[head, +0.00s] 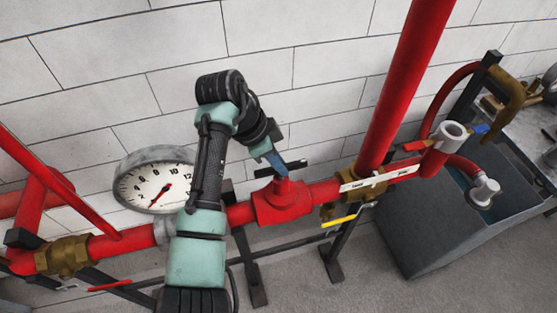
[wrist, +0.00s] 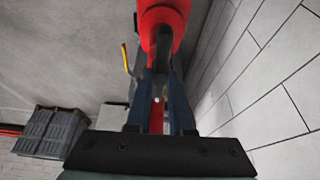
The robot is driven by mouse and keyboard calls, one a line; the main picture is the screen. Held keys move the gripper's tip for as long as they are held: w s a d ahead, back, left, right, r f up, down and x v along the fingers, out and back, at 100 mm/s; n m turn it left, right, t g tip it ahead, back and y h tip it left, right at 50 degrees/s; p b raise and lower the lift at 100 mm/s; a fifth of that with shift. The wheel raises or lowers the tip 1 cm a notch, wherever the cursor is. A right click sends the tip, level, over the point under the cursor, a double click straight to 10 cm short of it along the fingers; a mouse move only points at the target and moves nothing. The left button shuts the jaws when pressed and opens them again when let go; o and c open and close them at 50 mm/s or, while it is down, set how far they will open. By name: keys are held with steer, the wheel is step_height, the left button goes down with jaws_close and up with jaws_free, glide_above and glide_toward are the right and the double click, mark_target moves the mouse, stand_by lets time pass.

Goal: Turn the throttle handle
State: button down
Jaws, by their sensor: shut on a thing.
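The throttle handle (head: 293,166) is a short black bar on top of a red valve body (head: 282,203) in the pipe, in the head view. My gripper (head: 277,163) reaches it from above left, its blue fingers at the handle. In the wrist view my gripper (wrist: 161,65) has its two blue fingers on either side of the dark handle (wrist: 163,42), just in front of the red valve body (wrist: 165,14). The gripper is shut on the handle. My fingers and arm hide part of the handle.
A round pressure gauge (head: 157,187) stands left of my arm. A thick red pipe (head: 402,90) rises right of the valve. A yellow lever (head: 341,217) hangs below the pipe. A white tiled wall (head: 180,50) stands close behind. Grey crates (wrist: 48,132) show in the wrist view.

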steer(key=shift+r+n+p, duration=0.1)
steer(key=shift+n+p, duration=0.2)
steer(key=shift+n, duration=0.1)
steer(key=n+p, duration=0.1)
steer(key=n+t+p, duration=0.1)
steer(key=n, duration=0.1)
steer(key=shift+s+d+n+t+y, duration=0.1)
steer(key=shift+n+t+y, duration=0.2)
steer(key=shift+n+t+y+p, duration=0.6)
steer(key=shift+n+p, duration=0.65)
steer(key=shift+n, duration=0.95)
steer(key=c, duration=0.8)
jaws_free()
steer(key=b+v, duration=0.1)
steer(key=v, duration=1.2)
steer(key=shift+d, duration=0.2)
